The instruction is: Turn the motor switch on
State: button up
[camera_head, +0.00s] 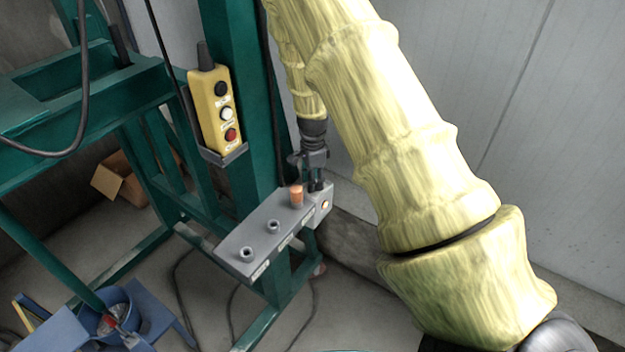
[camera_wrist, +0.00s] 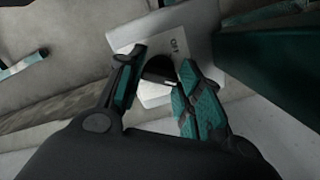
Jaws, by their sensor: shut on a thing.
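A grey switch box (camera_head: 262,238) is mounted on the green frame, with an orange knob (camera_head: 297,196) and two small round fittings on its top face. My gripper (camera_head: 316,184) points down at the right end of this box, just beside the orange knob. In the wrist view my gripper (camera_wrist: 163,72) has its two fingers on either side of a dark rounded knob (camera_wrist: 158,70), the motor switch, and is shut on it. A short printed label (camera_wrist: 176,46), which seems to read OFF, lies beside the knob. The fingers hide part of the knob, and its turn angle is unclear.
A yellow control pendant (camera_head: 213,108) with black, white and red buttons hangs on the green post (camera_head: 240,60) left of my arm. A blue bucket (camera_head: 112,308) and a cardboard box (camera_head: 117,178) are on the floor. A grey wall is behind my arm.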

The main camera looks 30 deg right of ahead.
jog(key=o, duration=1)
jog(key=shift+r, duration=0.1)
notch_tip(320, 180, up, 12)
jog(key=shift+f, duration=0.1)
dwell(0.4)
